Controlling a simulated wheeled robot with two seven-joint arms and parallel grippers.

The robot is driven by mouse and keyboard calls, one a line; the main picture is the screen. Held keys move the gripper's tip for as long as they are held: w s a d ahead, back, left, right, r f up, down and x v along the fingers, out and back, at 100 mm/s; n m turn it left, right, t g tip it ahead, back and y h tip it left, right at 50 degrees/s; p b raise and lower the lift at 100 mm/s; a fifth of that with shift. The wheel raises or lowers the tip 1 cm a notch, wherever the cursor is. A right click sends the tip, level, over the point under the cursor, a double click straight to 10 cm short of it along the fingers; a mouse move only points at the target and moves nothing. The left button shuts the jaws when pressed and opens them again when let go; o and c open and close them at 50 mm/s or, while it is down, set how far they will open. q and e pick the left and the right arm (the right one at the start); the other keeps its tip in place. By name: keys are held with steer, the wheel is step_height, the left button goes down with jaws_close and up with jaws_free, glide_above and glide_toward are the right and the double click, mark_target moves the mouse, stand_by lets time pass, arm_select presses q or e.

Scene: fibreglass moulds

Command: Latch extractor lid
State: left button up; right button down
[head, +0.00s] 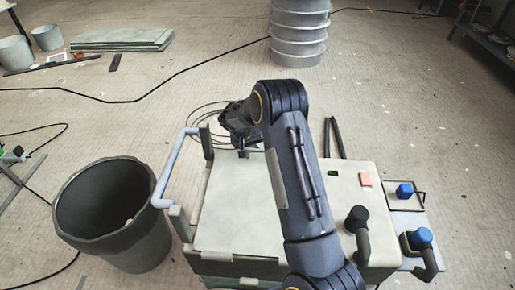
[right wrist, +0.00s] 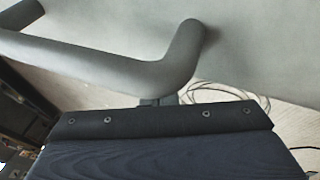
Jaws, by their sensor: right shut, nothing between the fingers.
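The extractor (head: 345,190) is a pale box at the lower middle of the head view. A flat pale panel on its left part, seemingly the lid (head: 225,215), lies level and looks down. My right arm crosses over the box, hiding part of its top and far edge. My right gripper (head: 242,151) is at the far edge of the panel, shut and empty. In the right wrist view its fingers (right wrist: 165,100) are just below a bent grey tube (right wrist: 150,75); contact cannot be told. I cannot make out a latch. My left gripper is out of view.
A pale blue-grey handle bar (head: 174,166) stands along the box's left side, close to a dark bin (head: 105,210). Thin cables (head: 205,115) lie behind; a ribbed grey column (head: 298,35) stands farther back.

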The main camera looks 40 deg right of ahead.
steer(key=shift+w+a+f, duration=0.1)
steer(key=shift+a, duration=0.05)
stand_by(0.6)
steer(key=p+v, duration=0.5)
steer(key=v, duration=0.8)
steer(key=s+a+r+y, duration=0.2)
steer(key=s+r+y, duration=0.1)
steer(key=s+r, duration=0.35)
steer(key=s+a+r+n+t+y, duration=0.2)
steer(key=s+a, duration=0.3)
steer(key=s, duration=0.4)
steer(key=s+a+r+n+t+y, duration=0.1)
steer(key=s+a+r+t+y, duration=0.15)
steer(key=s+a, duration=0.45)
steer(key=s+a+r+n+t+y, duration=0.1)
steer(key=s+a+r+n+y, duration=0.15)
steer(key=s, duration=0.85)
step_height(320, 180, up, 26)
steer(key=h+p, duration=0.1)
steer(key=p, duration=2.4)
steer(key=shift+w+r+m, duration=0.2)
steer(key=shift+m, duration=0.25)
